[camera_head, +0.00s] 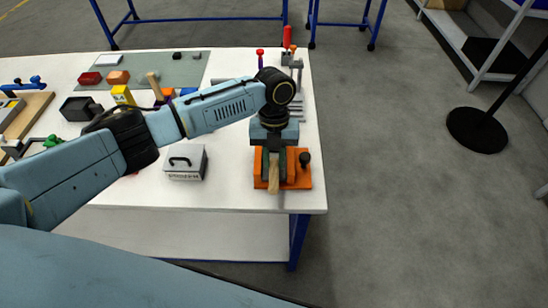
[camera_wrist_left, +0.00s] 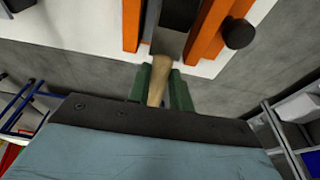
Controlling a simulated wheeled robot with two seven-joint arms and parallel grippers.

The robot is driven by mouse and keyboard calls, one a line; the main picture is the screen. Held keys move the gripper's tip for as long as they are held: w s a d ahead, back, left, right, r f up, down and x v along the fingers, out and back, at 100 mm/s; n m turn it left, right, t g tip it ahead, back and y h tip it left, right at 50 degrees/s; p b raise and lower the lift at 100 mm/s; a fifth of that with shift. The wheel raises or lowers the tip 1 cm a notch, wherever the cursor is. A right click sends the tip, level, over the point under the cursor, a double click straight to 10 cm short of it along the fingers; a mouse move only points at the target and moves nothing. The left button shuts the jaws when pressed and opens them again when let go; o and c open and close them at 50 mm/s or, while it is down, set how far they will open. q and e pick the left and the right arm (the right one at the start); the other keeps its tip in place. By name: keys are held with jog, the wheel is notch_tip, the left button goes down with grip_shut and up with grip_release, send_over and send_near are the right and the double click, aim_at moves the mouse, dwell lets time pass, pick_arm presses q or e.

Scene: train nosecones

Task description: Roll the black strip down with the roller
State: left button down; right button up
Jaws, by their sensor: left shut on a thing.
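My left gripper (camera_head: 273,160) is over the orange fixture (camera_head: 297,183) at the table's right front corner. In the left wrist view, its green fingers (camera_wrist_left: 160,82) are shut on a pale wooden handle (camera_wrist_left: 159,72), which I take to be the roller's. The handle points into the channel between two orange rails (camera_wrist_left: 130,22). A dark strip (camera_wrist_left: 180,12) lies in that channel, with a grey part (camera_wrist_left: 168,42) at the handle's end. I cannot tell whether the roller touches the strip. My right gripper is not in view.
A black knob (camera_head: 305,159) stands at the fixture's right side. A grey metal box (camera_head: 186,163) with a handle stands left of it. Several tools stand behind the fixture, including a red cylinder (camera_head: 287,36). The white table (camera_head: 235,185) is bare between box and fixture.

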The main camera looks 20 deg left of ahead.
pick_arm(q)
jog(key=shift+w, duration=0.2)
dwell(0.5)
jog(key=shift+w+a+b, duration=0.1)
jog(key=shift+w+b, duration=0.2)
jog(key=shift+w, duration=0.05)
jog(key=shift+p, duration=0.35)
dwell(1.1)
jog(key=shift+w+a, duration=0.1)
jog(key=shift+w, duration=0.1)
jog(key=shift+w+b, duration=0.35)
jog(key=shift+b, duration=0.15)
dwell(0.4)
jog(key=shift+w+a+b, duration=0.25)
jog(key=shift+w+b, duration=0.15)
jog(key=shift+w, duration=0.1)
jog(key=shift+p, duration=0.3)
dwell(1.4)
